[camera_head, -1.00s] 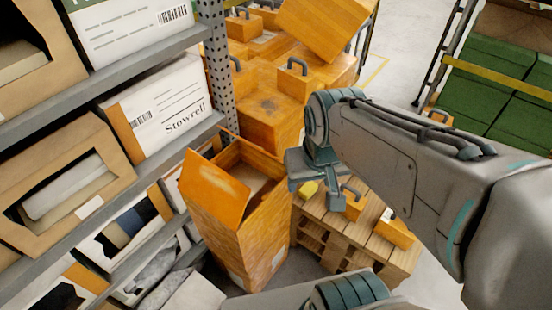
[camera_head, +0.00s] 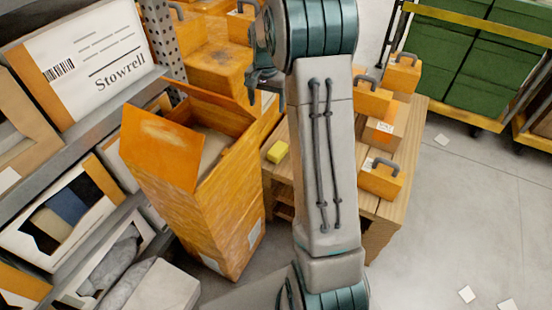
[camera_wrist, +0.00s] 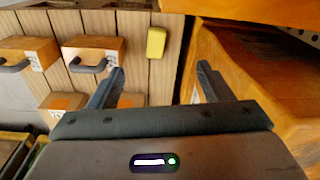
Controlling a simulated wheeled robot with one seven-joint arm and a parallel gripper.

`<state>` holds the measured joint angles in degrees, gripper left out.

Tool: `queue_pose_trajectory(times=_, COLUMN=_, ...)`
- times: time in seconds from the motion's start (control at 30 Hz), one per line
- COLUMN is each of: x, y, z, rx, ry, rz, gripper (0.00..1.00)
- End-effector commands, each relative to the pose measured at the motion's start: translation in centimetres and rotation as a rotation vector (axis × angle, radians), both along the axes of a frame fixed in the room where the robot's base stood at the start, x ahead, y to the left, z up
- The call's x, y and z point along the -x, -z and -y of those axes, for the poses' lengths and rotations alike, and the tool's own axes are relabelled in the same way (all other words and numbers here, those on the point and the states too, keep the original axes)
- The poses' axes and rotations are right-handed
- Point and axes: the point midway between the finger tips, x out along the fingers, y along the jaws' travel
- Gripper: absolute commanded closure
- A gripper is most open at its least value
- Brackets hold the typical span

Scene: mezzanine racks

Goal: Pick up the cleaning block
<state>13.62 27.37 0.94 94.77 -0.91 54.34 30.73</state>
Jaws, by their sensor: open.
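The cleaning block is a small yellow block (camera_head: 277,152) on the left edge of a wooden slatted table (camera_head: 411,135), right of the tall open orange box. It also shows in the wrist view (camera_wrist: 156,42), near the top centre, lying on the slats. My gripper (camera_head: 262,92) is above and beyond the block in the head view, partly hidden by my arm. In the wrist view my gripper's (camera_wrist: 160,82) two fingers are spread apart with nothing between them. The block is ahead of the fingertips, apart from them.
The tall open orange box (camera_head: 200,215) stands close beside the block, near the right finger in the wrist view. Several orange boxes with grey handles (camera_head: 382,178) are on the table. Shelves with cartons (camera_head: 85,50) fill the left. Floor at right is mostly clear.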

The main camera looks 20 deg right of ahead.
Motion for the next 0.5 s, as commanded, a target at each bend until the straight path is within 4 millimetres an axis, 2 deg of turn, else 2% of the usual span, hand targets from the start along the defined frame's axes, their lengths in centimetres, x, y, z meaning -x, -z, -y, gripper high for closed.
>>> queue_pose_trajectory(times=0.03, x=-1.3, y=4.0, z=1.2, rx=-0.006, ry=0.042, rz=-0.015, gripper=0.27)
queue_pose_trajectory(times=0.2, x=-4.1, y=10.9, z=4.1, rx=-0.019, ry=0.161, rz=-0.039, gripper=0.27)
queue_pose_trajectory(times=0.3, x=-5.0, y=13.5, z=5.2, rx=-0.022, ry=0.205, rz=-0.048, gripper=0.27)
queue_pose_trajectory(times=0.5, x=-5.6, y=16.2, z=6.1, rx=-0.026, ry=0.244, rz=-0.057, gripper=0.27)
